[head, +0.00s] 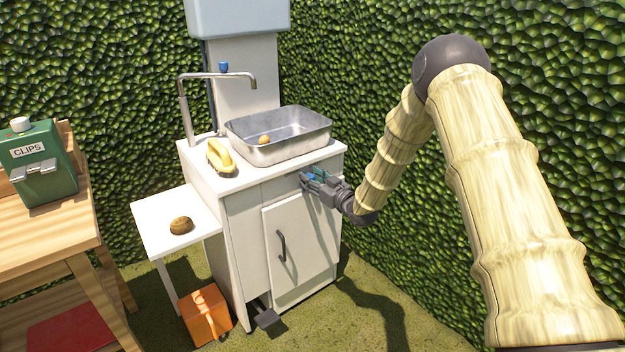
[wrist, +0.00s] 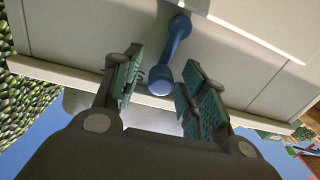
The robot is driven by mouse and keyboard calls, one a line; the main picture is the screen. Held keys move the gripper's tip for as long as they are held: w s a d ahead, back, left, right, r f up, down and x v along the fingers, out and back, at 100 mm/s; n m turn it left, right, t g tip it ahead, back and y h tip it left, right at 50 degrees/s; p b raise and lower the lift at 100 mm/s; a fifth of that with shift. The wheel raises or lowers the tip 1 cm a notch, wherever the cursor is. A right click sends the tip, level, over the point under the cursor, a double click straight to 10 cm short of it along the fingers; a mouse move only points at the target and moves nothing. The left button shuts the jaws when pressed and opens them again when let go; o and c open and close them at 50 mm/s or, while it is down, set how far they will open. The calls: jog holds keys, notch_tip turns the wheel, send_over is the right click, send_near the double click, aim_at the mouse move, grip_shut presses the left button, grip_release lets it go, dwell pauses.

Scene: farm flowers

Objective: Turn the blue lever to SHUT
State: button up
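The blue lever (wrist: 175,50) sticks out from the white cabinet front in the wrist view, with a rounded end. My gripper (wrist: 165,92) has its two green-padded fingers spread, one on each side of the lever's end, with visible gaps. In the head view my gripper (head: 314,181) is at the upper right of the cabinet front, just below the counter edge. There it largely hides the lever. No SHUT marking is readable in either view.
The white cabinet (head: 240,235) carries a metal basin (head: 290,152), a tap (head: 217,76) with a blue knob (head: 223,67), and a yellow brush (head: 220,158). A low white side table (head: 160,212) holds a brown object (head: 181,225). An orange box (head: 205,315) stands below. A hedge is behind.

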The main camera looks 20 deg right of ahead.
grip_shut()
jog(key=shift+d, duration=0.1)
jog(key=shift+w+d+f+m+p, duration=0.15)
jog(key=shift+d+m+p, duration=0.2)
jog(key=shift+m, duration=0.6)
jog(key=shift+w+d+f+m+p, duration=0.15)
jog(key=shift+d+m, duration=0.25)
jog(key=shift+m, duration=0.6)
jog(key=shift+w+d+f+m+p, duration=0.15)
jog(key=shift+d+m+p, duration=0.2)
jog(key=shift+m, duration=0.6)
jog(key=shift+o, duration=1)
grip_release()
jog(key=shift+s, duration=0.15)
jog(key=v, duration=1.1)
jog(key=shift+s+d+f, duration=0.2)
jog(key=shift+s+f, duration=0.05)
jog(key=shift+s, duration=0.1)
